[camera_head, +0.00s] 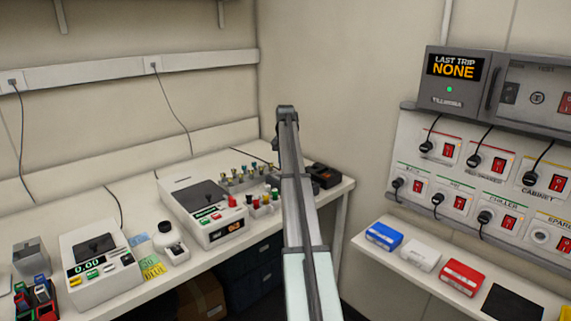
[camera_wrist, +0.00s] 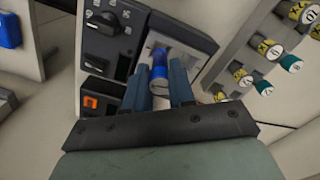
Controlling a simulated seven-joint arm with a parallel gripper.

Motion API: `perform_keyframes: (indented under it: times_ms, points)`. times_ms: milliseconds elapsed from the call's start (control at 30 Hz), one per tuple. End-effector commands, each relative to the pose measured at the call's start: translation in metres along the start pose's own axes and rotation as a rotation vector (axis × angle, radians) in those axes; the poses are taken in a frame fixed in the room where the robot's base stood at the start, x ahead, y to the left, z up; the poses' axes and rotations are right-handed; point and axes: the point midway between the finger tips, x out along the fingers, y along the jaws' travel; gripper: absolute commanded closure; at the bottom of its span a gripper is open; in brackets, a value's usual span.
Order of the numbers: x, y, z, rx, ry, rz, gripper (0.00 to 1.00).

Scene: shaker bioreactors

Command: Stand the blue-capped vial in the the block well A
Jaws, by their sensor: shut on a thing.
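The blue-capped vial (camera_wrist: 161,66) is between the two fingers of my gripper (camera_wrist: 160,72) in the wrist view. The gripper is shut on it, and the blue cap faces the camera. Beyond the vial is a dark device with a pale grey block (camera_wrist: 184,48) in its top. The vial overlaps the block's left part in the picture. The vial's lower end is hidden, so I cannot tell whether it is in a well. No letter A is readable. In the head view, my arm hides the gripper and vial; a small dark device (camera_head: 324,176) shows beside it.
The dark device has a knob panel (camera_wrist: 107,22) and an orange display (camera_wrist: 91,102). In the head view, a white instrument (camera_head: 203,208) stands left of my arm.

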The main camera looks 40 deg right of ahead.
Motion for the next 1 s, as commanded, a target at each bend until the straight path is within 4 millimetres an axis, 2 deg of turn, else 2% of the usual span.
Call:
perform_keyframes:
  times_ms: [1000]
  points:
    - [0.0073, 0.0000, 0.0001, 0.000, 0.000, 0.000, 1.00]
